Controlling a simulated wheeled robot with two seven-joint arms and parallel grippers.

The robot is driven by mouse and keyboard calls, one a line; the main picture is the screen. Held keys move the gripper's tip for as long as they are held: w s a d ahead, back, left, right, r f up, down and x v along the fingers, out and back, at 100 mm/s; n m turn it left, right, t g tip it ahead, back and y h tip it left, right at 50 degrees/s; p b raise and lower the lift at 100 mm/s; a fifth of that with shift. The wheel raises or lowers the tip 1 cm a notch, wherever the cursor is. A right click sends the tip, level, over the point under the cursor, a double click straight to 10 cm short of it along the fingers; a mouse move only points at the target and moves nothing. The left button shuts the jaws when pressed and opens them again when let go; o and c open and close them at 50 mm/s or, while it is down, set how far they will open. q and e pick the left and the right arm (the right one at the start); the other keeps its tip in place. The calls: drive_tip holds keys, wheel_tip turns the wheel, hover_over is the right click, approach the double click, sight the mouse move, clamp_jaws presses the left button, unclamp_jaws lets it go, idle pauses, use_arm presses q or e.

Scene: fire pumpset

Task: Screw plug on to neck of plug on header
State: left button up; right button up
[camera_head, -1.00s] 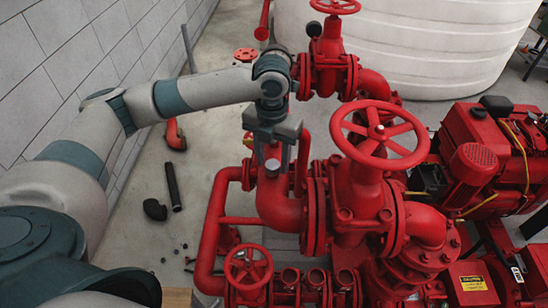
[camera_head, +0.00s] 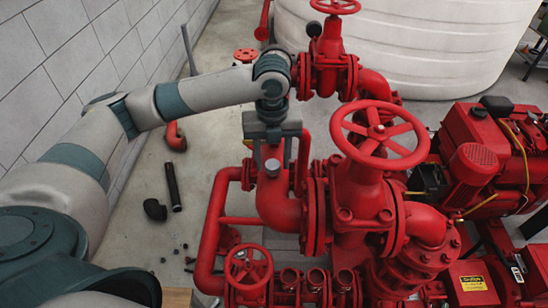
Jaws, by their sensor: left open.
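A small grey plug (camera_head: 272,168) sits upright on the top of the red header pipe (camera_head: 277,205), at the centre of the head view. The neck under it is mostly hidden by the plug. My left gripper (camera_head: 273,148) comes in from the upper left and points down just above and behind the plug. Its jaws are open, with one finger to each side. I cannot tell whether they touch the plug, but its top shows clear. My right gripper is not in view.
A large red handwheel (camera_head: 380,135) and valve stand close to the right of the gripper. Another red valve (camera_head: 328,60) stands behind my wrist. A black pipe (camera_head: 172,187) and elbow lie on the floor to the left, where the floor is mostly free.

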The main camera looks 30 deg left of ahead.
use_arm(q)
drive_tip(key=shift+n, duration=0.8)
drive_tip(key=n, duration=0.4)
drive_tip(key=shift+n, duration=0.3)
clamp_jaws()
drive_tip(key=m, duration=0.4)
drive_tip(key=shift+m, duration=0.3)
